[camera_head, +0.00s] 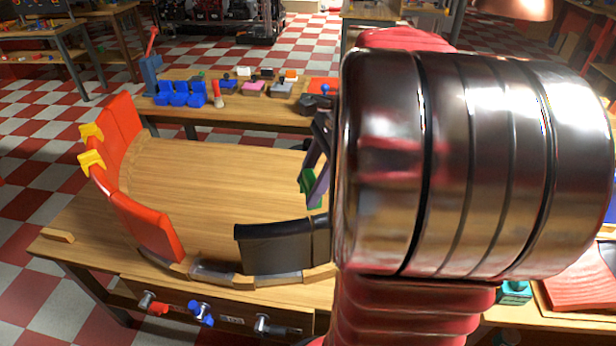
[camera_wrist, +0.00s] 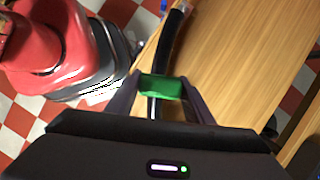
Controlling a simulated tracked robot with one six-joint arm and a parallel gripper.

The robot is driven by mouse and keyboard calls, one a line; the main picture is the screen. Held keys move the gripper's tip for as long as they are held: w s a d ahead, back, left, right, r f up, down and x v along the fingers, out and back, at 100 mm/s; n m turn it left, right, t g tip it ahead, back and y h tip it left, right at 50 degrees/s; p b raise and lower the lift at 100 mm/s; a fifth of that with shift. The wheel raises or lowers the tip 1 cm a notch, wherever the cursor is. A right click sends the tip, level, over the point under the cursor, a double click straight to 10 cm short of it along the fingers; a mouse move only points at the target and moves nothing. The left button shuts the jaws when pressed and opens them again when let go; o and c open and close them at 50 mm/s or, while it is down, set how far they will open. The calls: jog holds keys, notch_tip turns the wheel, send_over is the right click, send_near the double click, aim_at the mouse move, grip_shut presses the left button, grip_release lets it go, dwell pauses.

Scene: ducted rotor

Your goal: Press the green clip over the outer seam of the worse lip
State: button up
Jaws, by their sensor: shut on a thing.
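The green clip (camera_head: 306,186) is between the fingers of my gripper (camera_head: 316,184), left of my arm in the head view. In the wrist view the green clip (camera_wrist: 161,87) spans the gap between both fingertips. My gripper is shut on it. Below it in that view runs a black curved lip (camera_wrist: 168,48), passing under the clip; whether they touch I cannot tell. In the head view, black lip segments (camera_head: 283,247) stand at the front of the ring, and red lip segments (camera_head: 147,226) stand on the left. Two yellow clips (camera_head: 91,162) sit on the red segments. My arm hides the ring's right side.
The wooden table (camera_head: 215,165) is bare inside the ring. Red, blue and black-handled fittings (camera_head: 201,312) stick out of its front edge. A bench behind holds blue bins (camera_head: 181,94) and small parts. A red item (camera_head: 583,284) lies at the right.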

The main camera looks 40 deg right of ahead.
aim_at(308, 220)
jog(key=shift+f, duration=0.15)
jog(key=shift+f, duration=4.5)
jog(key=shift+f, duration=0.25)
jog(key=o, duration=1.1)
